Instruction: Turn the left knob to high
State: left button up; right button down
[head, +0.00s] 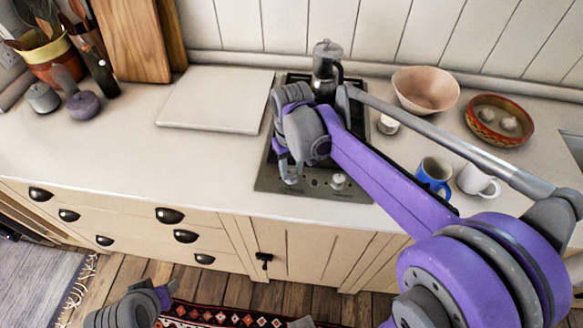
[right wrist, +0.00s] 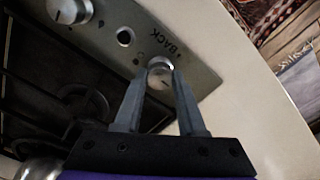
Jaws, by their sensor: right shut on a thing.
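The hob (head: 262,183) is a dark panel with a metal front strip, set in the pale counter. The left knob (right wrist: 160,72) is a small silver knob on the strip, beside the printed word BACK. My right gripper (head: 285,174) reaches down over it, and in the right wrist view its fingers (right wrist: 158,85) are closed on the knob's two sides. The knob's setting is too small to read. The right knob (head: 338,181) stands free, and also shows in the right wrist view (right wrist: 70,12). Part of my left arm shows at the bottom left; its finger opening is unclear.
A white board (head: 215,100) lies to the left. A blue mug (head: 435,174), a white mug (head: 477,180) and two bowls are to the right. The left counter front is clear.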

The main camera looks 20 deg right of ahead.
aim_at(292, 173)
dwell(0.3)
jog(key=c, duration=0.5)
grip_release()
jog(key=shift+r, duration=0.15)
notch_tip(292, 173, up, 11)
jog(key=shift+f+p, duration=0.2)
jog(key=shift+p, duration=0.15)
